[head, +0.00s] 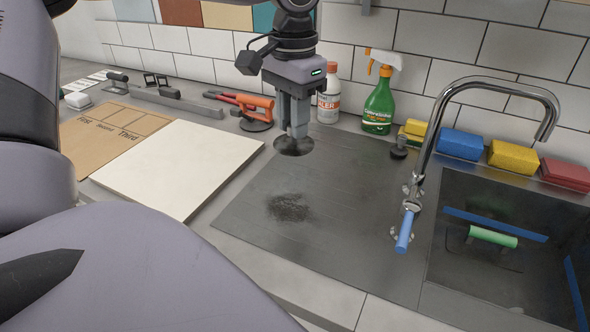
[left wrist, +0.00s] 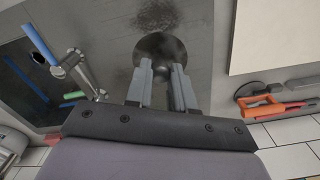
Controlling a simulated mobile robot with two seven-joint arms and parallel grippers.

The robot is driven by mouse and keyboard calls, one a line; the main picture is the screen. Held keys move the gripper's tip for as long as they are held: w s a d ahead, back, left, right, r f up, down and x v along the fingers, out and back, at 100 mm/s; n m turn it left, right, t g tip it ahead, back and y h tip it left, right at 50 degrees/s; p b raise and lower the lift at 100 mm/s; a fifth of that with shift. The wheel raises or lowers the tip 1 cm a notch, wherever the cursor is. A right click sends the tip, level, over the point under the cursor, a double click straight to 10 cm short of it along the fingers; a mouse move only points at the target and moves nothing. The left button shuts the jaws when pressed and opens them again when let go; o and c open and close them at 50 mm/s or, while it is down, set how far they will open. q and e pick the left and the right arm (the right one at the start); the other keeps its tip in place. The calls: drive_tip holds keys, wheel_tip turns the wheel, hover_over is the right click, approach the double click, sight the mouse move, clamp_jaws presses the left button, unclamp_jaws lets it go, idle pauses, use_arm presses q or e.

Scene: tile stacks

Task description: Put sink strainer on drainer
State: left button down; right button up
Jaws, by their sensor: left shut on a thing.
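My left gripper (head: 296,133) points down over the back left part of the drainer (head: 345,205), the dark flat panel left of the sink. It is shut on the sink strainer (head: 293,148), a small dark round disc at its fingertips. In the left wrist view the strainer (left wrist: 160,46) shows as a dark shiny disc just beyond the gripper's fingertips (left wrist: 160,68). I cannot tell whether the strainer touches the drainer or is slightly above it. A dark speckled patch (head: 288,208) marks the drainer in front of it. My right gripper is not in view.
The sink (head: 500,265) with its chrome tap (head: 440,120) is at the right. A green spray bottle (head: 380,105), a white bottle (head: 328,97) and sponges (head: 460,144) stand along the back. A white board (head: 180,165) lies left. The drainer's middle is clear.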

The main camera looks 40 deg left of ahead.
use_arm(q)
wheel_tip(320, 180, down, 12)
drive_tip(key=shift+f+b, duration=0.15)
drive_tip(key=shift+b, duration=0.2)
drive_tip(key=shift+f, duration=0.2)
drive_tip(key=c, duration=1)
unclamp_jaws()
drive_tip(key=shift+r, duration=0.15)
wheel_tip(320, 180, up, 12)
drive_tip(key=shift+r+p, duration=0.1)
drive_tip(key=shift+p, duration=0.25)
